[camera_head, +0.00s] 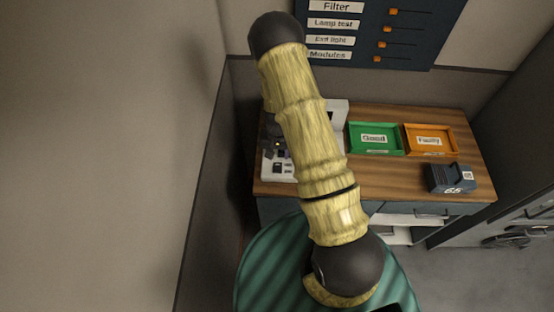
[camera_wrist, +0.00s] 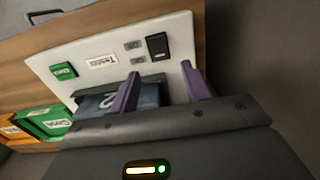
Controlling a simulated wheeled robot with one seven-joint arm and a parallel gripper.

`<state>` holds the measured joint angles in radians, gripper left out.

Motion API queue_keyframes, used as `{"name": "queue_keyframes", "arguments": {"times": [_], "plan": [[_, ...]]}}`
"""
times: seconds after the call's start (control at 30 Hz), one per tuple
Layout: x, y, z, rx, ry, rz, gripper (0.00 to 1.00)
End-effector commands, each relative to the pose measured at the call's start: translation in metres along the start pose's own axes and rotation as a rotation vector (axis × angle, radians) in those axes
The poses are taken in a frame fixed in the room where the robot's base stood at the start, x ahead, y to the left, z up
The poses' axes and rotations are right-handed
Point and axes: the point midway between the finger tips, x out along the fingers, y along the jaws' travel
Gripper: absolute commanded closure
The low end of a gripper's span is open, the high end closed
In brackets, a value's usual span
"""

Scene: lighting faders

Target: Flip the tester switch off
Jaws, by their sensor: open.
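The tester is a white panel on the desk. In the wrist view its bare face (camera_wrist: 100,42) fills the upper middle, with a black rocker-like switch (camera_wrist: 157,46), a green sign (camera_wrist: 63,71) and a small label (camera_wrist: 102,61). The switch's on or off position cannot be read. My gripper (camera_wrist: 160,72) has two purple fingers spread apart with nothing gripped, pointing toward the panel near the switch. A dark blue module (camera_wrist: 150,95) with a pale mark shows behind the fingers, at the panel. In the head view the tester (camera_head: 277,167) is partly hidden by my arm.
The wooden desk (camera_head: 385,177) holds a green tray (camera_head: 375,151), an orange tray (camera_head: 430,153) and a dark module marked 65 (camera_head: 452,178). A dark board (camera_head: 420,30) with orange sliders hangs above. A wall stands close on the left.

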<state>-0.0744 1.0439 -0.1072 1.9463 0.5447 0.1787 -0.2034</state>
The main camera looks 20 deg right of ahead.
Motion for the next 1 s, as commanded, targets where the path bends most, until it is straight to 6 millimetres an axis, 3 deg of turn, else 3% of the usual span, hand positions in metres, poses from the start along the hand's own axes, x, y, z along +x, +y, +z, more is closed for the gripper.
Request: {"name": "queue_keyframes", "arguments": {"times": [0.4,0.83,0.87,1.0], "plan": [[0.049,0.001,0.000,0.003,-0.003,0.000,0.53],[0.059,0.001,0.000,0.002,0.000,0.000,0.53],[0.059,0.001,0.000,0.002,0.000,0.000,0.55],[0.059,0.000,0.000,0.000,0.000,0.000,0.82]]}}
